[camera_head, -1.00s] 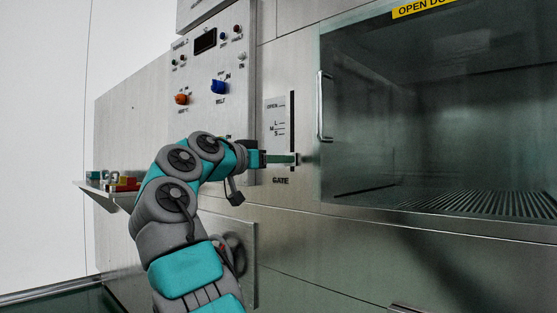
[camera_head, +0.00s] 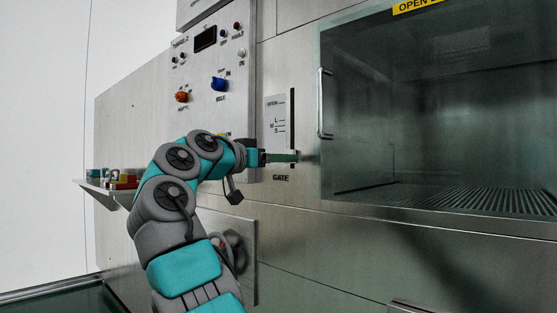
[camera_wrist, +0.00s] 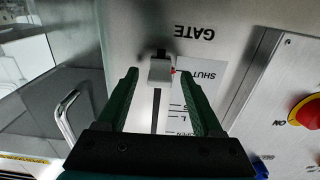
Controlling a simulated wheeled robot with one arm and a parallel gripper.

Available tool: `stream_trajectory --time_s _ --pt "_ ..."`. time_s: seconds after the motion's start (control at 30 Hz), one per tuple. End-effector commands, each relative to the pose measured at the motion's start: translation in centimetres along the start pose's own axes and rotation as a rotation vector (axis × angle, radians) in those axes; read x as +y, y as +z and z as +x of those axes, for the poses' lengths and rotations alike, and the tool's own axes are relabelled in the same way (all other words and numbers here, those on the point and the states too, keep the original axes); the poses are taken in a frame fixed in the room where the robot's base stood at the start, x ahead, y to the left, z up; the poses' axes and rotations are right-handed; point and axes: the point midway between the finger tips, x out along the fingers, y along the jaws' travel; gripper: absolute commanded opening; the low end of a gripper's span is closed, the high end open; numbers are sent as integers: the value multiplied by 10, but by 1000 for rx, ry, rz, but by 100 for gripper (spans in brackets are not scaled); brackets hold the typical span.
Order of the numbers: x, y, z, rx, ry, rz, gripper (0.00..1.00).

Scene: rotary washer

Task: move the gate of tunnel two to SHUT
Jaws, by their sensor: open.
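The gate handle (camera_wrist: 159,71) is a pale block on a vertical slot in the steel panel. In the wrist view, where the scale appears upside down, its red pointer (camera_wrist: 173,71) is level with the SHUT mark (camera_wrist: 203,75). The S, M, L and OPEN marks lie farther along the slot. My gripper (camera_wrist: 155,78) is open, with one green finger on each side of the handle and visible gaps between. In the head view my gripper (camera_head: 295,157) is at the lower part of the slot, above the GATE label (camera_head: 281,178), and largely hides the handle.
The washer's glass door has a vertical bar handle (camera_head: 322,104) just right of the slot. A control panel with a blue knob (camera_head: 219,84) and an orange-red knob (camera_head: 182,97) is to the left. A small shelf (camera_head: 104,188) holds coloured items at far left.

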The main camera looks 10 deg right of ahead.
Motion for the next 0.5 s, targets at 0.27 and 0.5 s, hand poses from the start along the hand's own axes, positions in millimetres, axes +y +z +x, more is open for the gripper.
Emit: stream_trajectory --time_s 0.27,0.5 --pt "0 -1 -35 4 -3 0 68" --pt "0 -1 -70 2 -3 1 68"
